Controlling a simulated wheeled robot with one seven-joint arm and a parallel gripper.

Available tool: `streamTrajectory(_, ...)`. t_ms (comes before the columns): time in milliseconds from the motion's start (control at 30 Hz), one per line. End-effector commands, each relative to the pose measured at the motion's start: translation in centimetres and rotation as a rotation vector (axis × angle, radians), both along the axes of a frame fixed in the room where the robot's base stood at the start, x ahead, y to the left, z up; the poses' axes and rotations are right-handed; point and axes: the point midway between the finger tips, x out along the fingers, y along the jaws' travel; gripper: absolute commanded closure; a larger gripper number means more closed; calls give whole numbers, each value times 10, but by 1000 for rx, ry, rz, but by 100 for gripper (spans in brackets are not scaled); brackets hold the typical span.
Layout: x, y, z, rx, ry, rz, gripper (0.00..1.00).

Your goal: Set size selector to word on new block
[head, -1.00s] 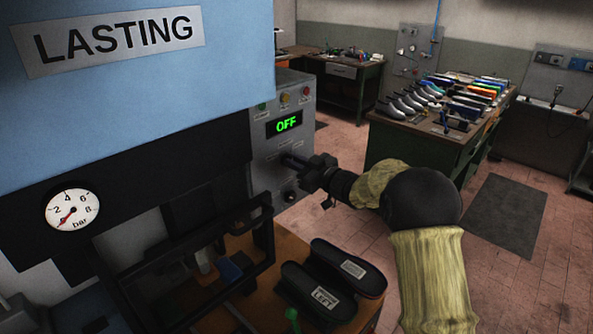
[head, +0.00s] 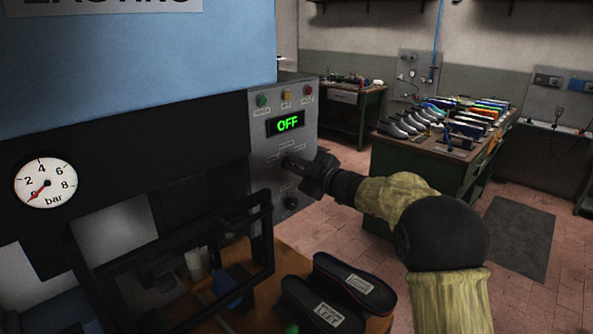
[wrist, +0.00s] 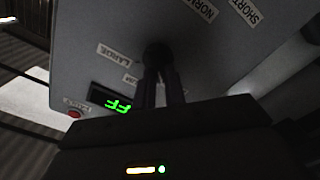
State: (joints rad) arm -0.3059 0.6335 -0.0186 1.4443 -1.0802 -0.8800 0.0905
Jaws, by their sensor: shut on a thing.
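My gripper (head: 297,165) reaches the grey control panel (head: 268,215) from the right and is shut on a dark round knob (wrist: 157,54), the selector below the green display. In the wrist view the fingers (wrist: 160,80) close on the knob, hiding its pointer. A label reading LARGE (wrist: 116,54) sits beside it. The display (head: 285,124) reads OFF. Two black blocks (head: 355,281) lie side by side on the wooden table; the front one has a white label reading LEFT (head: 327,314), while the rear label is too small to read.
The blue LASTING press (head: 130,60) fills the left, with a pressure gauge (head: 45,182) and a black frame guard (head: 265,240) in front of the panel. A lower dark knob (head: 291,203) sits under my gripper. A bench of shoes (head: 385,155) stands behind at right.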

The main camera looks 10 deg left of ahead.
Motion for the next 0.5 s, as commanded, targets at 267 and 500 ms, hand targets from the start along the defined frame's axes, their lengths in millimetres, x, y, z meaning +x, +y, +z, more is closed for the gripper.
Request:
streamTrajectory(267, 0, 0, 0, -3, -4, 1, 100)
streamTrajectory(500, 0, 0, 0, -3, -3, 1, 66)
